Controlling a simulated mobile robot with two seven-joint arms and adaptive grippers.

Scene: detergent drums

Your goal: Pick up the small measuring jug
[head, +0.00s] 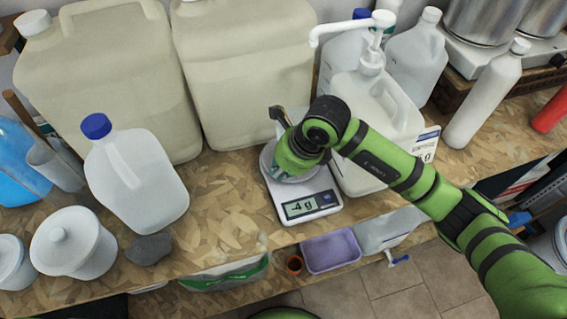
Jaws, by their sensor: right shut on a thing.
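My right arm reaches in from the lower right to the white digital scale (326,212), whose display reads about -4 g. My right gripper (279,118) is mostly hidden behind its own green wrist, over the scale's round pan. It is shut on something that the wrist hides. I cannot clearly make out the small measuring jug there. A narrow translucent grey cup (57,167) with a brown stick by it stands at the far left; I cannot tell whether it is a measuring jug. My left gripper is not in view.
Two big beige drums (110,80) stand behind. A white pump-top jug (372,120) is close right of the scale. A blue-capped jug (140,185), a lidded white pot (72,243) and a dark stone (149,249) are left. The wooden bench (225,215) is bare left of the scale.

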